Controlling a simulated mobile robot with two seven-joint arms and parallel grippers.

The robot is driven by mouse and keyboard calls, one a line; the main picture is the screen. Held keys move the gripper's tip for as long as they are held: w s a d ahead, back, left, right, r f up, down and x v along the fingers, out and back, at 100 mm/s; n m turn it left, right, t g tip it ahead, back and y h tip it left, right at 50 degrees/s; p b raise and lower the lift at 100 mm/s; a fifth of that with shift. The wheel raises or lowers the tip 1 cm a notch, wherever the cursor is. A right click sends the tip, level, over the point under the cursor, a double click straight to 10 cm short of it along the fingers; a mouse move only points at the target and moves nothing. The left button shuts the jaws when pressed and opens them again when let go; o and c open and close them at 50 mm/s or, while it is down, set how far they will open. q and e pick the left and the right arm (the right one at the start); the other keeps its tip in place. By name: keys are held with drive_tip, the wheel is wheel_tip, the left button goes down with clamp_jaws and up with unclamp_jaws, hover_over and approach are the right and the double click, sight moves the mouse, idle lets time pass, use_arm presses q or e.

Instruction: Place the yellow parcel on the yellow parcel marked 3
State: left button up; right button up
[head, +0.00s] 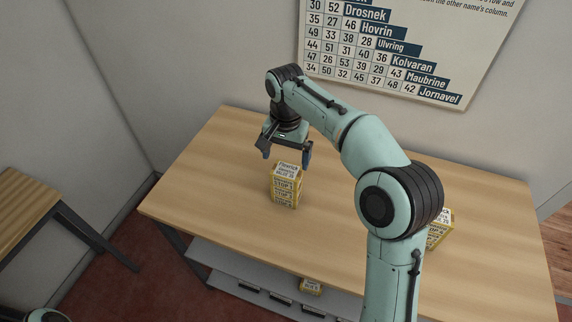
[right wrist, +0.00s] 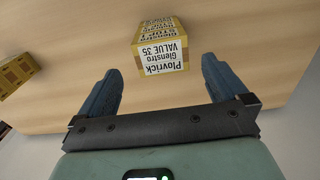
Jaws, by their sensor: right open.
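A stack of yellow parcels (head: 286,188) with white labels stands upright on the wooden counter. Its front labels read STOP with numbers too small to read surely. The top label reads Plovrick, Glenstro, VALUE 35 in the right wrist view (right wrist: 163,50). My right gripper (head: 286,158) is open and empty, just behind and above the stack in the head view. In the right wrist view the stack stands beyond the open fingers, apart from them. More yellow parcels (head: 441,230) stand at the right, partly hidden by my right arm. My left gripper is out of view.
A yellow parcel (head: 311,287) lies on the grey shelf (head: 232,262) below the counter (head: 205,180). A yellow object (right wrist: 15,73) shows at the left of the right wrist view. A chart (head: 400,50) hangs on the wall. The counter left of the stack is clear.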

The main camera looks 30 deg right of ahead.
sight(286, 173)
wheel_tip(286, 173, up, 4)
drive_tip(key=shift+r+p, duration=0.1)
drive_tip(key=shift+p, duration=0.25)
idle(0.4)
